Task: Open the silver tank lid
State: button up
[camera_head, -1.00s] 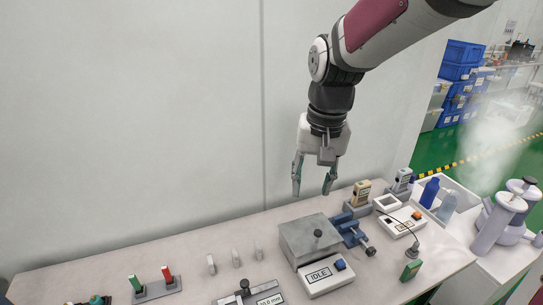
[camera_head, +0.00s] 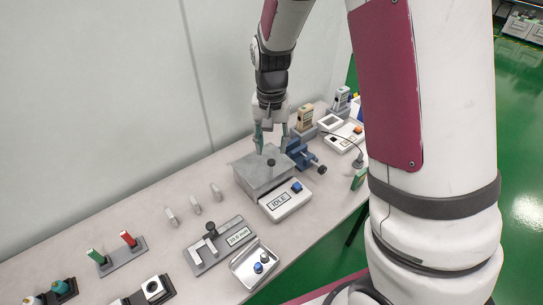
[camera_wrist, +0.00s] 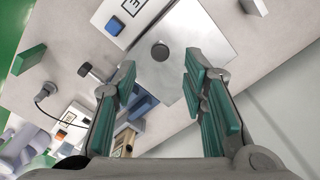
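The silver tank (camera_head: 262,183) is a square grey metal box on the bench, with a flat lid (camera_wrist: 205,40) on top. The lid has a small round dark knob (camera_head: 271,162) at its middle; the knob also shows in the wrist view (camera_wrist: 160,51). The lid looks closed. My gripper (camera_head: 271,146) is open and empty, pointing down just above the lid. In the wrist view the green-padded fingers of my gripper (camera_wrist: 159,72) are spread, and the knob lies between and slightly beyond their tips. I cannot tell the exact height gap to the knob.
An IDLE control box (camera_head: 284,203) with a blue button stands in front of the tank. A blue vise (camera_head: 303,156) is close on its right. A gauge fixture (camera_head: 220,246) and a metal tray (camera_head: 254,265) are nearer. The wall is behind. Bench left of the tank is mostly clear.

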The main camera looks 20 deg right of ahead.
aim_at(271, 161)
jog(key=shift+f, duration=2.65)
grip_shut()
